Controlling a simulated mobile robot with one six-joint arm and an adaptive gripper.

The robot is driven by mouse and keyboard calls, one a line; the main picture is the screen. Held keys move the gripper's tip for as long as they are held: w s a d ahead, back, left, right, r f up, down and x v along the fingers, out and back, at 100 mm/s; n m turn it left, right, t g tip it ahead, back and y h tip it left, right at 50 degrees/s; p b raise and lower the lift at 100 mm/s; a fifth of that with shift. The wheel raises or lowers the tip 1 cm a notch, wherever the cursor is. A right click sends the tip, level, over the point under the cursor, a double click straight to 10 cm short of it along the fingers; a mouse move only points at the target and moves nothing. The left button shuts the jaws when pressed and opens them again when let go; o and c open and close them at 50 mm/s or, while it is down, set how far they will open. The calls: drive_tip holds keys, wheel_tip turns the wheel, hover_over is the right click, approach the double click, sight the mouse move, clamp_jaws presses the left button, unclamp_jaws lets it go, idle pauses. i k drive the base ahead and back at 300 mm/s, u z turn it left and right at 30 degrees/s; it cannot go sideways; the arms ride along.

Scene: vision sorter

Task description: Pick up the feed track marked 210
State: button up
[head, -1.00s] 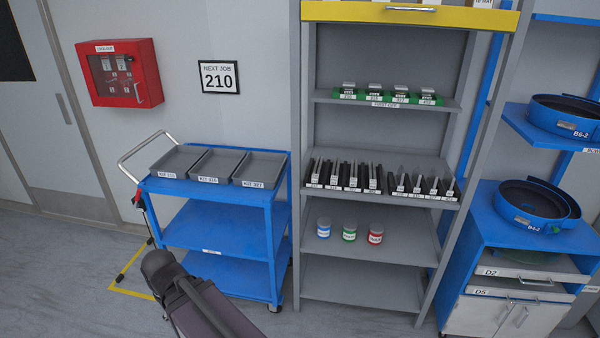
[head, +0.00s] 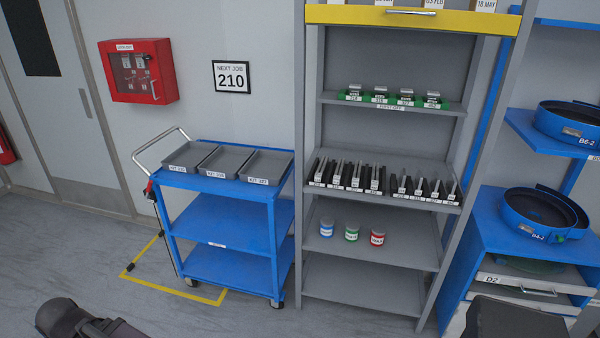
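Several feed tracks stand in a row on the middle shelf of the grey rack. They are slim upright pieces in black and silver, with small white labels along the shelf edge. The row has a left group (head: 345,175) and a right group (head: 425,188). The labels are too small for me to tell surely which track is marked 210. A sign on the wall (head: 231,77) reads "NEXT JOB 210". My gripper is not in view; only dark parts of my arm show at the bottom edge, far from the tracks.
A blue cart (head: 240,190) with grey kit trays (head: 265,165) stands left of the rack (head: 300,240). Green-based parts (head: 393,98) sit one shelf above the tracks, and small jars (head: 351,232) below. A blue bench with bowl feeders (head: 540,215) stands at right.

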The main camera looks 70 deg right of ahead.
sight(321, 170)
drive_tip(key=u, duration=1.25)
drive_tip(key=k, duration=2.7)
drive_tip(key=z, duration=0.65)
